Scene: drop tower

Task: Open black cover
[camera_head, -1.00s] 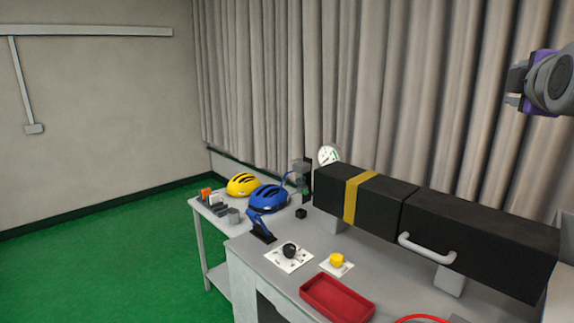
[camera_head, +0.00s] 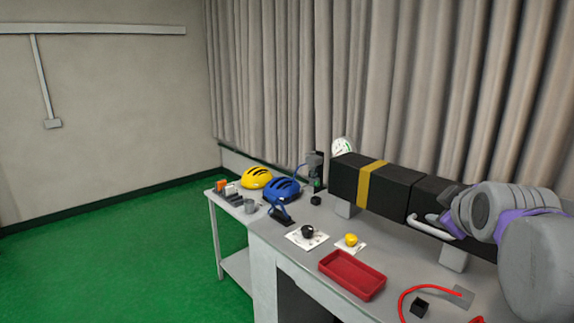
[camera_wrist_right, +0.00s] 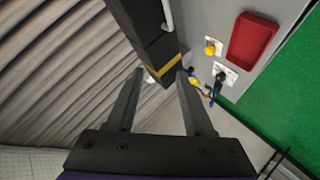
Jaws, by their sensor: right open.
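The black cover (camera_head: 427,193) is the right section of a long black box on the grey bench, with a light grey bar handle (camera_head: 432,231) on its front. It looks closed. In the head view my right gripper (camera_head: 440,216) is close to the handle, and my arm hides the cover's right part. In the right wrist view the fingers (camera_wrist_right: 160,76) are spread with nothing between them. The handle (camera_wrist_right: 167,14) shows at the top there, beyond the fingertips, beside the black box. I cannot tell whether a finger touches the box. My left gripper is out of view.
The box's left section (camera_head: 343,179) has a yellow band (camera_head: 370,183). A red tray (camera_head: 352,275), a yellow knob (camera_head: 351,239), a black knob (camera_head: 307,231) and a red cable (camera_head: 409,291) are on the bench in front. Blue (camera_head: 283,189) and yellow helmets (camera_head: 257,177) lie further left.

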